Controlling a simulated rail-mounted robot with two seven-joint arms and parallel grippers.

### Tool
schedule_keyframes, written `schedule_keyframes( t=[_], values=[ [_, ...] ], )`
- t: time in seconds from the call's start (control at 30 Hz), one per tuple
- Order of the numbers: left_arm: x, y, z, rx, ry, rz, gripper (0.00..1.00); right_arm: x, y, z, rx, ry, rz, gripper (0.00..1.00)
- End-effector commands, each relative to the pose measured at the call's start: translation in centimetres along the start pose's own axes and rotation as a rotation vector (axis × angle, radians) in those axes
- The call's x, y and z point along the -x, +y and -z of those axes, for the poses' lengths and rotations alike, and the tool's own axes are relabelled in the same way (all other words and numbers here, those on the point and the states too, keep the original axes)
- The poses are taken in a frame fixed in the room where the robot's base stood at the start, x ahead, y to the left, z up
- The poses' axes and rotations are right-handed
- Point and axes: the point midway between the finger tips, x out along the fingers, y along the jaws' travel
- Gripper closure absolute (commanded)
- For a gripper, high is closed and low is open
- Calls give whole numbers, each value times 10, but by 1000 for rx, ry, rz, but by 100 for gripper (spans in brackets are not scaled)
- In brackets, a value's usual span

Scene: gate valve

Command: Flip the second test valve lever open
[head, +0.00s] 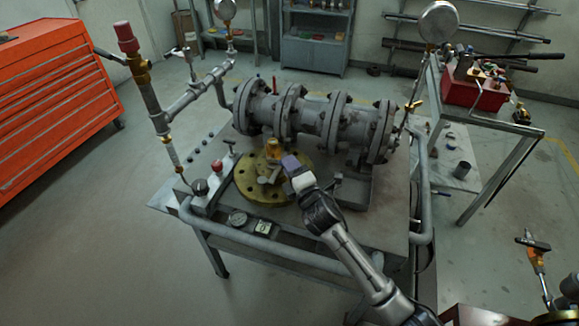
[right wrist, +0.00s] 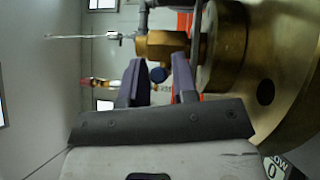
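My right gripper (head: 289,162) is over the brass flange (head: 252,188) on the bench, beside a small brass valve fitting (head: 272,149). In the right wrist view its two purple fingers (right wrist: 158,68) are spread apart, with nothing clamped between them. Another brass valve (head: 413,105) stands by the right pipe end. My left gripper does not show.
The large grey flanged pipe (head: 315,115) lies across the back of the bench. A red button (head: 217,165) and a tube rail (head: 270,250) edge the bench. A red toolbox (head: 475,90) stands at right.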

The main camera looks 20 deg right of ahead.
Motion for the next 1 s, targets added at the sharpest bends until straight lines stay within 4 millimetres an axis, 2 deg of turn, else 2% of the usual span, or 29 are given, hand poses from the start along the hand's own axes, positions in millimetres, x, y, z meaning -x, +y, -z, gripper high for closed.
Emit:
schedule_keyframes(
  t=[0.13, 0.47, 0.73, 1.0],
  values=[
    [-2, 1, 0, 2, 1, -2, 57, -7, 0, 0, 0, 0, 0, 74],
    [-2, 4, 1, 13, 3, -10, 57, -8, 0, 0, 0, 0, 0, 74],
    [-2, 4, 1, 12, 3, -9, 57, -8, 0, 0, -1, 0, 0, 100],
    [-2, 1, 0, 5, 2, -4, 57, -8, 0, 0, -1, 0, 0, 100]
  ],
)
